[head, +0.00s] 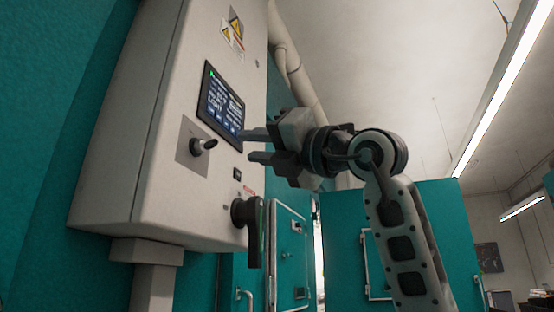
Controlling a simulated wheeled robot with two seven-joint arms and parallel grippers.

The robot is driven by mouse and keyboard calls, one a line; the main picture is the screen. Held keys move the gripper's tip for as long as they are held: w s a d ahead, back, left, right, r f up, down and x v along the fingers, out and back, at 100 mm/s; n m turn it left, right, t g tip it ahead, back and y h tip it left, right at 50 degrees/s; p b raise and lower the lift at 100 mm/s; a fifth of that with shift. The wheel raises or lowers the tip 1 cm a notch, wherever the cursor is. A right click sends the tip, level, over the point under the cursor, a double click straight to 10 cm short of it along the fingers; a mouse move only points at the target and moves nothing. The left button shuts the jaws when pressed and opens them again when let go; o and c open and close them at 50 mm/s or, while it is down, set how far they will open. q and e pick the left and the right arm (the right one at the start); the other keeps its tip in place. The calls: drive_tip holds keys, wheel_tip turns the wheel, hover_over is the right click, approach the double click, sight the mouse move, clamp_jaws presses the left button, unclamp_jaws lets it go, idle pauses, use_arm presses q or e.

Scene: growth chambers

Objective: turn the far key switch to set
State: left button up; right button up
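A key switch (203,146) with a dark stub and a silver collar sits on a square grey plate (187,155) on the front of a pale control cabinet (150,120). I see only one such switch, and I cannot tell its set position from here. My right gripper (251,146) is open and empty, its two dark fingers pointing left toward the cabinet front. In the picture it is to the right of the key switch, with a gap between them. My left gripper is not in view.
A lit display (221,102) is above the key switch. A black rotary handle (255,228) projects from the cabinet below my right gripper. A small dark button (237,174) lies between. Teal chambers (410,235) stand behind; a pale pipe (290,65) runs above.

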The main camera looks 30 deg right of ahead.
drive_tip(key=v, duration=0.4)
drive_tip(key=shift+s+b, duration=0.1)
drive_tip(key=shift+b, duration=0.2)
